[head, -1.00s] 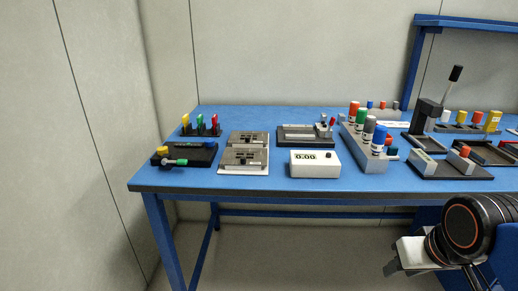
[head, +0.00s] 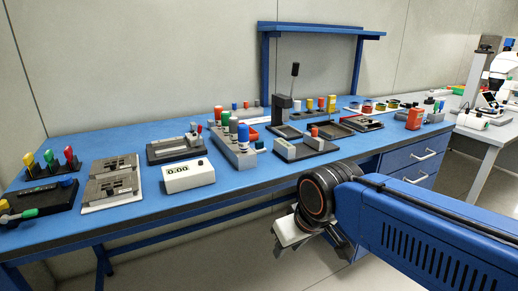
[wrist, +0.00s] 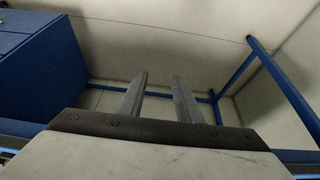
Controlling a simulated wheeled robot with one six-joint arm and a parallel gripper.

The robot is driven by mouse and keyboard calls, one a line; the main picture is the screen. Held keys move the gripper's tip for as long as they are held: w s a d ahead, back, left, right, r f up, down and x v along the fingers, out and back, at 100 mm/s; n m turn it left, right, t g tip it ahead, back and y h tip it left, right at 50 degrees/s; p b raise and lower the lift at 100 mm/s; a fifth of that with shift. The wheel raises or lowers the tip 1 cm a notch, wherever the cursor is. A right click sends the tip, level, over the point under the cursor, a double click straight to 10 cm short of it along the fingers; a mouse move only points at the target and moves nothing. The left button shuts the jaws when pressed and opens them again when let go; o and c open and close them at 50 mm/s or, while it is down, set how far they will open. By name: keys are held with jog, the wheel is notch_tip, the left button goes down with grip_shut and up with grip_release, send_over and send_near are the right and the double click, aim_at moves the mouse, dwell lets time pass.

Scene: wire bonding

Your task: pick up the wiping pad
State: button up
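I cannot pick out the wiping pad with certainty among the small items on the blue bench (head: 139,213). One candidate is a pale block with an orange-red knob (head: 315,139) on a black tray at mid bench; its identity is unclear at this size. My gripper (head: 288,236) is in front of the bench's front edge, away from all bench items. In the wrist view my gripper (wrist: 159,78) shows two fingers apart with nothing between them. That view shows floor, wall and blue bench legs, and no pad.
A white meter (head: 188,176) and grey fixtures (head: 112,180) stand at left. A grey block with bottles (head: 232,150) and a black lever press (head: 285,107) stand mid bench. A blue shelf (head: 320,28) rises behind. Drawers (head: 410,160) are under the bench's right part.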

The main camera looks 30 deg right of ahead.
jog(key=shift+o, duration=0.4)
jog(key=shift+o, duration=1.4)
notch_tip(320, 180, up, 30)
jog(key=n+g+h, duration=0.2)
jog(key=n+g, duration=0.3)
jog(key=n, duration=1.3)
send_over(259, 142)
jog(key=a, duration=0.2)
jog(key=f, duration=0.5)
jog(key=d+f, duration=0.1)
jog(key=f, duration=0.5)
jog(key=d+f, duration=0.1)
jog(key=f, duration=0.5)
jog(key=shift+w+d+f, duration=0.2)
jog(key=shift+w, duration=0.05)
jog(key=c, duration=1.1)
jog(key=shift+r, duration=0.1)
jog(key=shift+c, duration=0.2)
